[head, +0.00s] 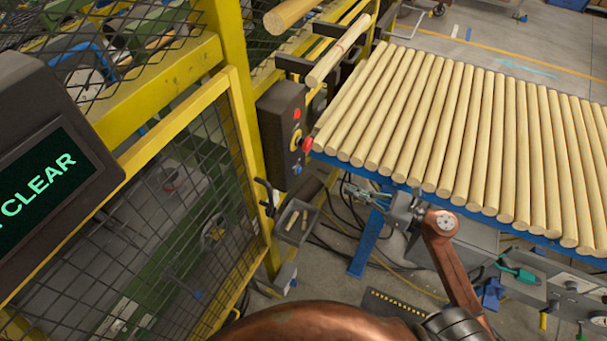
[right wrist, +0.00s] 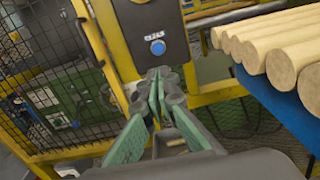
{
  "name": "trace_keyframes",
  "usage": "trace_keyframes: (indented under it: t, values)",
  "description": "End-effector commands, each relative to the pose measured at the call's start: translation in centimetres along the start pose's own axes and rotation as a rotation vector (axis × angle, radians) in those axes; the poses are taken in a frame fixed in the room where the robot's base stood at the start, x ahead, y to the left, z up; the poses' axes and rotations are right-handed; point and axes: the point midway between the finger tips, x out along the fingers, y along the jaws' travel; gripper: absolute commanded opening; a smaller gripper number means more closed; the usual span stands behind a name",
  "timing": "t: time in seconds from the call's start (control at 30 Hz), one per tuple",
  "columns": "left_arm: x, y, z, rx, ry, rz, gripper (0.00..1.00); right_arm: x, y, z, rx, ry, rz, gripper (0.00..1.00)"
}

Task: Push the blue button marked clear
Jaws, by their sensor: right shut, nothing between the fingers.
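The blue button (head: 298,168) is low on a dark control box (head: 280,125) fixed to the yellow fence post. In the right wrist view the blue button (right wrist: 158,47) sits under a small white label, just beyond my fingertips in the picture. My right gripper (head: 348,189) is to the right of the box and a little lower than the button. In the right wrist view my right gripper (right wrist: 160,77) has its green-sided fingers together and empty, pointing toward the box. A gap shows between fingertips and button. My left gripper is not in view.
A red mushroom knob (head: 307,145) and a red button (head: 297,114) are above the blue one. A blue-edged table of wooden rods (head: 440,130) stands close on the right. A screen (head: 45,180) reading CLEAR is at left. Yellow mesh fencing (head: 185,215) stands behind.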

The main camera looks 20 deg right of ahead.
Motion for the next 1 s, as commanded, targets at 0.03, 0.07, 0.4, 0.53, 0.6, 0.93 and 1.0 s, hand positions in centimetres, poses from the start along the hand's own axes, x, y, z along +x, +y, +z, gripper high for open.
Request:
trace_keyframes:
  t: [0.03,0.07,0.4,0.53,0.6,0.93,1.0]
  values:
    - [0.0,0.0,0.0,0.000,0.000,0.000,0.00,0.0,0.3,0.2,-0.015,0.002,0.008,0.00]
    - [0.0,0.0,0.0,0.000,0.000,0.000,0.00,0.1,0.3,0.2,-0.019,0.003,0.010,0.00]
    - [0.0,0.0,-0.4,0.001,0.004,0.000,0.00,0.3,0.3,0.2,-0.016,0.002,0.009,0.00]
    - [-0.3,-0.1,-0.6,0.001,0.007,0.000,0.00,1.5,0.3,0.3,-0.015,0.000,0.009,0.00]
    - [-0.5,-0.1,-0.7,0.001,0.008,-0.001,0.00,2.6,0.3,0.4,-0.015,0.000,0.010,0.00]
    - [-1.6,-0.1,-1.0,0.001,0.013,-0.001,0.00,9.3,0.3,0.5,-0.015,-0.001,0.008,0.00]
    - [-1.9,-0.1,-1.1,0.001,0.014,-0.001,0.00,10.6,0.4,0.5,-0.015,-0.001,0.010,0.00]
